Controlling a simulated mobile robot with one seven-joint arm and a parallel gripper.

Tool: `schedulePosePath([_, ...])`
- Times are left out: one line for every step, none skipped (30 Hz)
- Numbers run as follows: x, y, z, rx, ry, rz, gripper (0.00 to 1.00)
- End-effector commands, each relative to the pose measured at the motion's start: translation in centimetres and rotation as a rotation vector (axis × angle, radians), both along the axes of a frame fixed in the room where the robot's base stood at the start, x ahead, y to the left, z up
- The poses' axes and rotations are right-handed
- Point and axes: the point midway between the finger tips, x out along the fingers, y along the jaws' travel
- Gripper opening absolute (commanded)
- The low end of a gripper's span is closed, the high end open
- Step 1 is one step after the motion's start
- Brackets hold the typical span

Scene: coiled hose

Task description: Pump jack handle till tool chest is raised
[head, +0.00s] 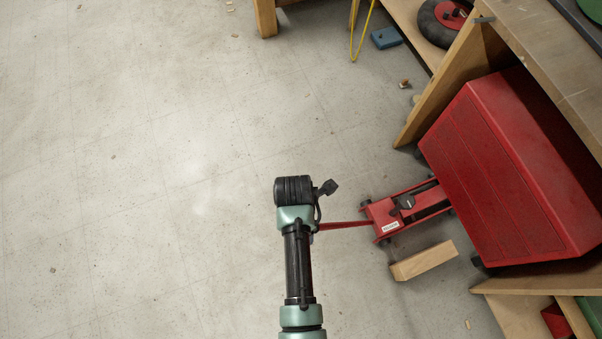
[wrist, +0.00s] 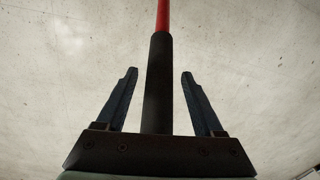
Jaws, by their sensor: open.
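The red tool chest (head: 495,170) stands at the right in the head view, partly under a wooden bench. The red floor jack (head: 388,224) lies on the floor with its far end at the chest. Its red handle (head: 345,224) runs left toward my arm, which hides the handle's end. In the wrist view, the handle's black grip (wrist: 158,85) with a red shaft beyond passes between the two fingers of my gripper (wrist: 159,75). The fingers are open, with a gap on each side of the grip. My fingers are hidden in the head view.
A wooden block (head: 424,261) lies on the floor beside the jack. The wooden bench (head: 550,55) overhangs the chest at the right. A black wheel (head: 443,22) and a blue block (head: 386,38) are at the top. The floor at left is clear.

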Motion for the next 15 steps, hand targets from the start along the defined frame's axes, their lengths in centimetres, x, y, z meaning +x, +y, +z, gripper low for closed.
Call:
schedulePosePath([-0.04,-0.03,-0.43,0.000,0.001,-0.001,0.69])
schedulePosePath([-0.05,-0.04,-0.56,-0.001,0.001,-0.001,0.69])
schedulePosePath([-0.04,-0.04,-0.67,0.000,0.000,-0.001,0.69])
schedulePosePath([-0.04,-0.06,-0.72,0.000,-0.001,-0.001,0.69])
schedulePosePath([-0.03,-0.05,-0.74,0.000,-0.001,-0.001,0.69])
schedulePosePath([-0.04,-0.05,-0.76,0.000,-0.001,-0.001,0.69])
schedulePosePath([-0.03,-0.05,-0.75,0.000,-0.001,-0.001,0.69])
schedulePosePath([-0.03,-0.05,-0.74,0.000,-0.001,-0.001,0.69])
schedulePosePath([-0.03,-0.05,-0.73,0.000,-0.001,-0.001,0.69])
schedulePosePath([-0.03,-0.05,-0.73,0.000,-0.001,-0.001,0.69])
schedulePosePath([-0.03,-0.05,-0.72,0.000,-0.001,-0.001,0.69])
schedulePosePath([-0.04,-0.04,-0.72,0.000,-0.001,0.000,0.66])
schedulePosePath([-0.04,-0.04,-0.72,0.000,-0.001,-0.001,0.60])
schedulePosePath([-0.05,-0.05,-0.72,0.000,-0.001,-0.001,0.55])
schedulePosePath([-0.04,-0.04,-0.72,0.000,-0.001,0.000,0.48])
